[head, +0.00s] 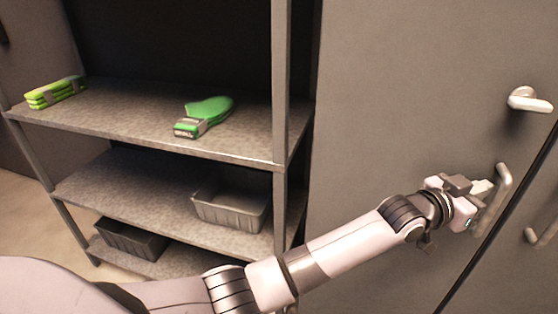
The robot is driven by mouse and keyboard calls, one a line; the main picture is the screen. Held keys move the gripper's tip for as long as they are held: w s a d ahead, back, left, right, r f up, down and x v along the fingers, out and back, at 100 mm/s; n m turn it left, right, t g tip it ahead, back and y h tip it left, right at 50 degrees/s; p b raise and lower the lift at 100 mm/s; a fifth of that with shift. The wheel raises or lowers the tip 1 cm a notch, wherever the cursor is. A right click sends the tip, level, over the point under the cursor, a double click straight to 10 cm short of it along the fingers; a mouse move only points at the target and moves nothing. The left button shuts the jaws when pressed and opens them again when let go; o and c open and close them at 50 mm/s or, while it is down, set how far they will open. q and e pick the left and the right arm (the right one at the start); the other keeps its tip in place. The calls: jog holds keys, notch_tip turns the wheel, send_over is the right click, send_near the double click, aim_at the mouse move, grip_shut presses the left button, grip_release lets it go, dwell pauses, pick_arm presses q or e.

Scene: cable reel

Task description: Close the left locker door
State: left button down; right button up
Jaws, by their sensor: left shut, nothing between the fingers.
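The left locker door (385,110) is a large grey panel filling the right part of the head view. It has a vertical bar handle (503,182) near its right edge and a silver lever (528,100) above. A dark gap runs down along that edge; I cannot tell whether the door is fully shut. My left gripper (484,188) is shut and empty, right beside the bar handle. I cannot tell whether it touches the handle or door. My right gripper is not in view.
A metal shelf unit (150,132) stands left of the locker. It holds a green folded stack (55,92), a green brush-like item (205,115), a grey bin (232,207) and a dark bin (130,240). Another handle (542,236) shows on the neighbouring door.

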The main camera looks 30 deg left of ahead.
pick_arm(q)
jog(key=shift+w+a+r, duration=0.15)
jog(key=shift+r, duration=0.25)
dwell(0.4)
jog(key=s+a+f+n+g+y, duration=0.3)
jog(key=s+a+f+y, duration=0.6)
jog(key=s+a+f, duration=2)
jog(key=s+f+n, duration=0.2)
jog(key=s, duration=0.1)
jog(key=shift+s+n, duration=0.3)
jog(key=shift+s, duration=0.1)
jog(key=shift+a, duration=0.1)
